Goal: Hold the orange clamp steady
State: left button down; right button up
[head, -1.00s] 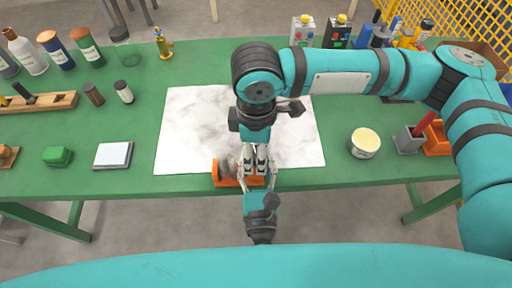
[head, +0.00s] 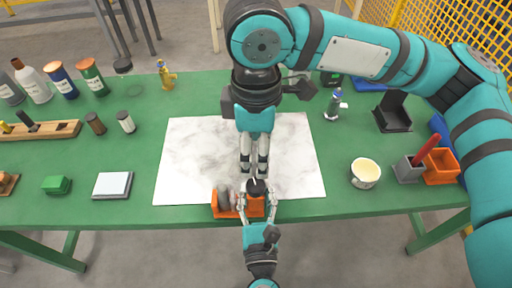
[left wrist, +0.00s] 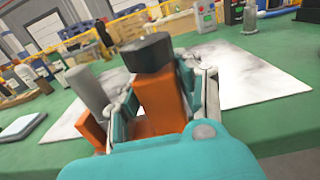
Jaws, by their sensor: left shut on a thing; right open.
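The orange clamp (head: 218,207) sits at the front edge of the green table, by the near edge of a marbled white sheet. It has a grey round part and a black knob (head: 257,187). My left gripper (head: 258,207) reaches from the front and is shut on the clamp's right part. In the left wrist view, the clamp's orange block (left wrist: 158,103) stands between my fingers, with the black knob (left wrist: 146,52) on top and the grey cylinder to the left. My right gripper (head: 254,170) is open and points down just behind and above the knob, apparently empty.
The white sheet (head: 190,165) lies under and behind the clamp. A cream-filled tub (head: 365,173), a grey bin (head: 408,168) and an orange bin (head: 440,167) stand to the right. Bottles, a wooden block and a white pad (head: 113,185) are on the left.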

aim_at(256, 185)
jog(key=shift+n, duration=0.7)
notch_tip(256, 185, down, 12)
jog(key=shift+f, duration=0.1)
jog(key=c, duration=1.1)
jog(key=shift+m, duration=0.7)
jog(key=shift+c, duration=0.4)
